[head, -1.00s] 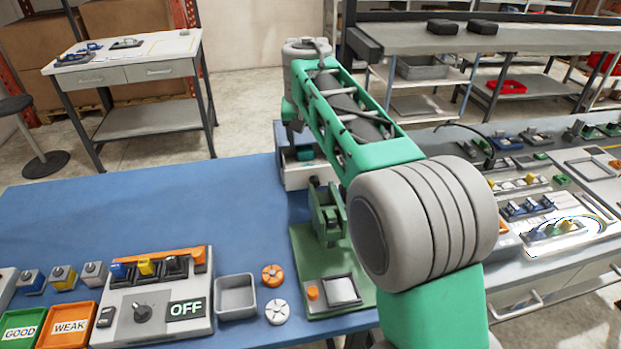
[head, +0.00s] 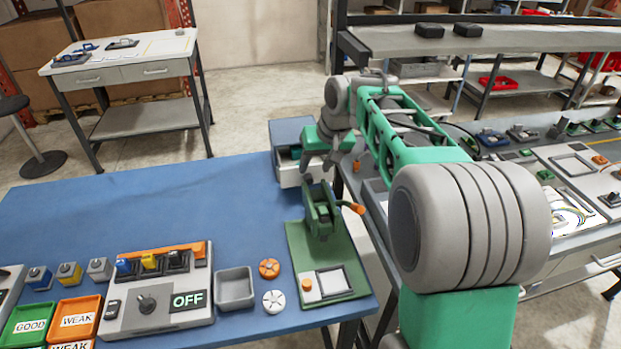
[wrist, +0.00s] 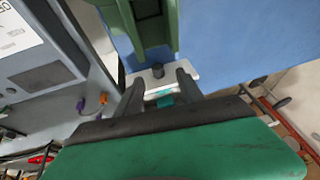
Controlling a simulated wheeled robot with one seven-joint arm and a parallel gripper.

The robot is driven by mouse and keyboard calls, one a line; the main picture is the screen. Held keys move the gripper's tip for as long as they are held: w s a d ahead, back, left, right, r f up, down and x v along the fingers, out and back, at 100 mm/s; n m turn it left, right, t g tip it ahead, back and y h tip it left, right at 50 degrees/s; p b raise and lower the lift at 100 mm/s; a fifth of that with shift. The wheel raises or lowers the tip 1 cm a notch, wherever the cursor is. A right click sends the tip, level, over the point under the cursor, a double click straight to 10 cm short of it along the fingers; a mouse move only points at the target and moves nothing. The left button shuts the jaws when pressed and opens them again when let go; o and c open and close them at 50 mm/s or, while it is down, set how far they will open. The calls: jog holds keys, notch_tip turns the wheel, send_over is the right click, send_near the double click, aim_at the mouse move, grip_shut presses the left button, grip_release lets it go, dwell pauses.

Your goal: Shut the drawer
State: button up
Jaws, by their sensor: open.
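A small blue-topped drawer unit (head: 288,130) stands at the far right edge of the blue table. Its white drawer (head: 287,177) is pulled out towards me, and a teal item (head: 296,152) shows inside. In the wrist view the white drawer front (wrist: 190,76) with its dark knob (wrist: 158,70) lies just past my fingertips, with teal behind it. My gripper (head: 318,170) is open, pointing down at the drawer's right side in the head view. In the wrist view my gripper (wrist: 158,82) has its fingers apart, nothing held. I cannot tell whether they touch the drawer.
A green hand press (head: 322,215) with an orange-tipped lever stands just in front of the drawer. A grey tray (head: 235,288), orange and white discs, and a control box (head: 158,290) reading OFF are nearer me. The table's left middle is clear.

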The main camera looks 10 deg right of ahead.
aim_at(310, 179)
jog(key=x, duration=0.5)
jog(key=p+x, duration=0.1)
jog(key=x, duration=0.1)
jog(key=shift+w+d+f, duration=0.15)
jog(key=shift+w+d, duration=0.15)
jog(key=shift+w, duration=0.1)
jog(key=shift+c, duration=0.6)
grip_shut()
dwell(0.3)
